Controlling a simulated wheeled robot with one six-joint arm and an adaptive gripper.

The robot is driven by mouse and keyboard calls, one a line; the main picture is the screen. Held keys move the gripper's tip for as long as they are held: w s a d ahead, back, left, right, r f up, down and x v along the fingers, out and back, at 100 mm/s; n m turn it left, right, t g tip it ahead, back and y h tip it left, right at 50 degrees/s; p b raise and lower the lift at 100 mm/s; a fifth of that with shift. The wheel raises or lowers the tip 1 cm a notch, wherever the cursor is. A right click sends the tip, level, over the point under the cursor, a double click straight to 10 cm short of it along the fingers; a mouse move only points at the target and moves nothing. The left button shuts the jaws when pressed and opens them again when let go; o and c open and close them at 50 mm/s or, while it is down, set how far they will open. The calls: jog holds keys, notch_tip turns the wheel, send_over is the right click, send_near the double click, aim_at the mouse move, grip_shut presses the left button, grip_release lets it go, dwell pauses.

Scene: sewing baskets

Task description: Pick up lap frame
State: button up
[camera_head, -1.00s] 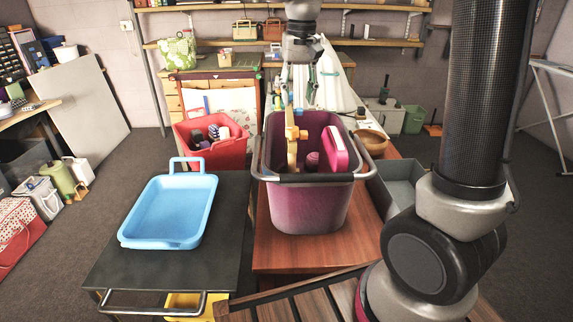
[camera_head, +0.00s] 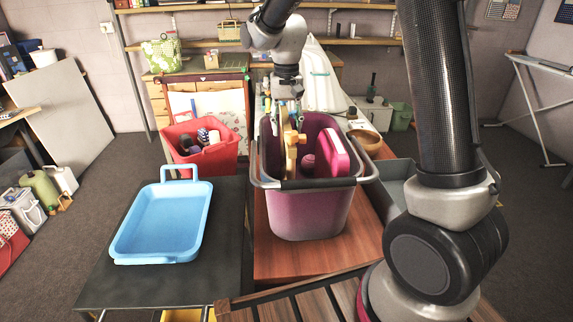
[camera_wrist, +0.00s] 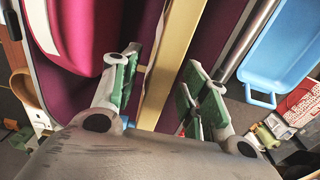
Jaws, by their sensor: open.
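The lap frame appears to be the light wooden piece (camera_head: 291,150) standing upright inside the purple basket (camera_head: 310,212). Its top shows above the basket's rim. My gripper (camera_head: 287,112) is over the basket at the top of this piece. In the wrist view a tan wooden bar (camera_wrist: 172,68) runs between the two spread fingers of my gripper (camera_wrist: 160,88), with green pads on either side. The jaws are open; a gap shows beside the bar, and contact cannot be told. The lower part of the piece is hidden in the basket.
A pink case (camera_head: 335,156) stands in the basket, right of the wooden piece. A blue tray (camera_head: 122,245) is on the dark table at left. A red basket (camera_head: 218,160) with several items is behind it. A wooden bowl (camera_head: 367,141) and grey bin (camera_head: 396,185) are at right.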

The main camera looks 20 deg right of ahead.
jog(key=shift+c, duration=0.4)
grip_shut()
jog(key=shift+r, duration=0.15)
